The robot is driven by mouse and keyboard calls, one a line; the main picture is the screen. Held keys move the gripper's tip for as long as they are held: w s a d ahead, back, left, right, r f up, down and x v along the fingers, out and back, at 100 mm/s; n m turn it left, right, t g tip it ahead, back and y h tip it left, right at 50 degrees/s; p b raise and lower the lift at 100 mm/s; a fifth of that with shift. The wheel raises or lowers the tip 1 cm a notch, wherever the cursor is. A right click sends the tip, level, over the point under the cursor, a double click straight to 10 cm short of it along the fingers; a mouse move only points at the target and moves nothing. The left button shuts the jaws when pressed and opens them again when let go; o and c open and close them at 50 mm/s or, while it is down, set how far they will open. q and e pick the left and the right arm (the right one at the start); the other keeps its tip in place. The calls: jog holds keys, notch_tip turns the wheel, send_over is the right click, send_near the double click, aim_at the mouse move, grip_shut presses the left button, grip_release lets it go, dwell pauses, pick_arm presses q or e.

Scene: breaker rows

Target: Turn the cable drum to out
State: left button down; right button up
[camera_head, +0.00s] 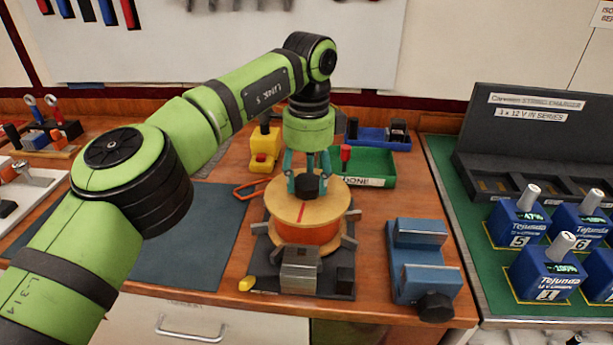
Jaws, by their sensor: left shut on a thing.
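The cable drum (286,212) is a round wooden-topped drum with an orange band below and a red line on its top. It sits on a dark base plate (264,268) with grey metal brackets around it, on the wooden workbench. My left gripper (307,186) points down over the drum from above and is shut on a dark knob (307,187) at the rear right of the drum's top. The fingers hide part of the knob. My right gripper is not in view.
A blue vise (420,262) stands right of the drum. Behind are a green tray (372,165), a yellow block (264,150) and orange-handled pliers (250,188). A dark mat (200,240) lies left. Blue numbered batteries (518,220) and a charger (520,140) stand on the right.

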pick_arm(q)
jog(key=shift+s+d+f, duration=0.2)
jog(key=shift+d, duration=0.15)
dwell(0.3)
jog(key=c, duration=0.5)
grip_release()
jog(key=shift+w+d, duration=0.1)
jog(key=shift+d, duration=0.05)
jog(key=shift+w+a+r, duration=0.1)
jog(key=shift+a+r, duration=0.05)
jog(key=shift+a, duration=0.1)
